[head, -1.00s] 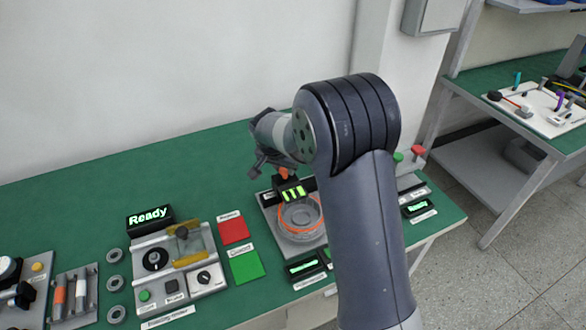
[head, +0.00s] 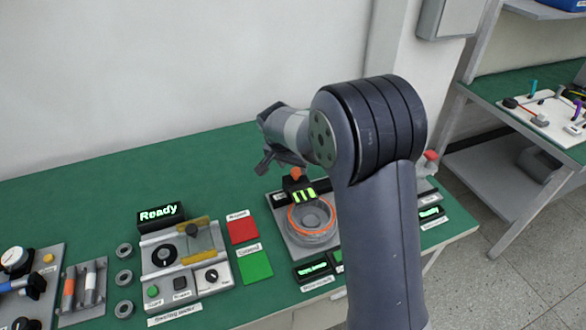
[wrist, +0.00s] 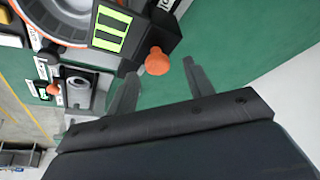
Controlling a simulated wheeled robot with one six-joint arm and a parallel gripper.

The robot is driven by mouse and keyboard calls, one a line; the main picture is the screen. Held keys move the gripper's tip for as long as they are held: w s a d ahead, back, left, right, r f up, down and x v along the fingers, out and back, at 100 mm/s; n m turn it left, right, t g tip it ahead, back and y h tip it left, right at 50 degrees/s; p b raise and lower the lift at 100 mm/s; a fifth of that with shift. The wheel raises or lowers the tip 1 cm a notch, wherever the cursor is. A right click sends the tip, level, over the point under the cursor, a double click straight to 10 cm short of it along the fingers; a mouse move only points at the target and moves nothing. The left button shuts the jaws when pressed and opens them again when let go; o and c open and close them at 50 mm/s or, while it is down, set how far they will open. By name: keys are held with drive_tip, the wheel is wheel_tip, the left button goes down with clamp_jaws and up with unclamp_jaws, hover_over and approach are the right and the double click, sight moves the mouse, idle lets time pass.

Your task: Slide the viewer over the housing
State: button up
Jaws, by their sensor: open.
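The viewer (head: 303,194) is a black block with bright yellow-green bars and an orange knob (head: 296,173). It stands at the back edge of the housing (head: 323,236), a grey round part with an orange ring, on a grey base plate. The viewer also shows in the wrist view (wrist: 112,28), beside the round housing (wrist: 62,32). My gripper (head: 281,163) is open and empty just behind and above the viewer. In the wrist view the orange knob appears between my gripper's two fingers (wrist: 160,70); whether they touch it I cannot tell.
A testing station (head: 190,285) with a "Ready" display (head: 160,216) stands to the left. Red (head: 242,230) and green (head: 255,267) pads lie between it and the housing. Several grey rings lie farther left. The green bench (head: 80,195) is clear at the back left.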

sight(298, 171)
drive_tip(key=v, duration=0.8)
drive_tip(key=shift+r+b, duration=0.2)
drive_tip(key=shift+b, duration=0.15)
drive_tip(key=shift+s, duration=0.1)
drive_tip(key=p+x, duration=0.1)
drive_tip(key=x, duration=0.9)
drive_tip(key=shift+d+f, duration=0.1)
drive_tip(key=shift+f, duration=0.1)
drive_tip(key=shift+w+d+f+p, duration=0.15)
drive_tip(key=shift+w+d+p, duration=0.05)
drive_tip(key=shift+p, duration=0.15)
drive_tip(key=shift+w+d, duration=0.2)
drive_tip(key=shift+d, duration=0.35)
drive_tip(key=shift+a+f, duration=0.1)
